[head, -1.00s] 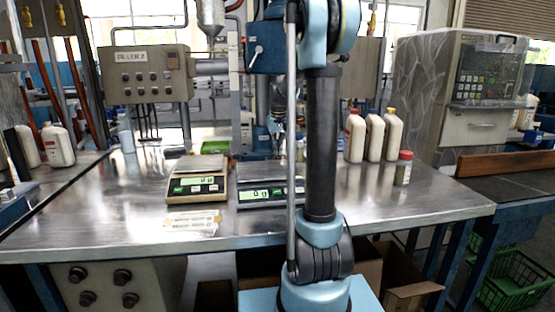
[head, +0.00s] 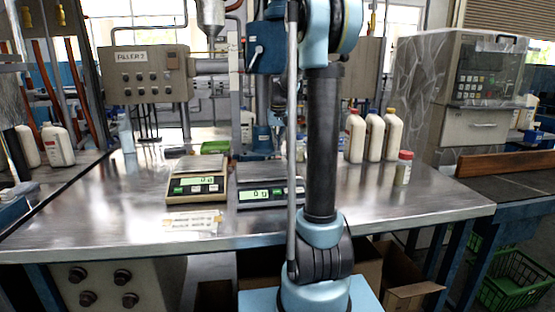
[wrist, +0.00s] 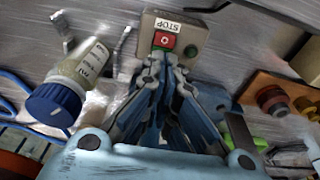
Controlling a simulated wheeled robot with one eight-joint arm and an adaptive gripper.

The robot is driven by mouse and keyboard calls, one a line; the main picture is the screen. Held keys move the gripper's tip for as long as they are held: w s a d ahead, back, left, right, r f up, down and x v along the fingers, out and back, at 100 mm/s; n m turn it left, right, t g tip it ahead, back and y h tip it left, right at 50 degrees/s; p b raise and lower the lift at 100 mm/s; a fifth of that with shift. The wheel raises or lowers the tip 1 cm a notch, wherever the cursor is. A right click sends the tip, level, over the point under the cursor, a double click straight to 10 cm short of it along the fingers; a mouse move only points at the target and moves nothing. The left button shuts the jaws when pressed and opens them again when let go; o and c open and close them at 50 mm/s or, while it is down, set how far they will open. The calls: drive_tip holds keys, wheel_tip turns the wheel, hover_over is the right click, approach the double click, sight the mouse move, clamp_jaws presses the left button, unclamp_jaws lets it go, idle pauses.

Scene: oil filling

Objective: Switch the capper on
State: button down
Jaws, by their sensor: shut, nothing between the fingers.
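My gripper (wrist: 167,65) is shut and empty. Its fingertips appear just below the buttons in the picture; I cannot tell whether they touch the box. In the head view my gripper is hidden behind my arm. A blue machine head (head: 267,58) on a column stands behind the table; I cannot tell whether it is the capper.
A jar with a blue cap (wrist: 53,104) lies left of my gripper in the wrist view. On the table (head: 115,215) stand two scales (head: 197,184), several cream bottles (head: 374,138) and a red-capped jar (head: 403,168). A filler panel (head: 146,75) stands behind. The front-left table top is mostly clear.

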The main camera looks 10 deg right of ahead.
drive_tip(key=shift+r, duration=2)
drive_tip(key=shift+s, duration=0.15)
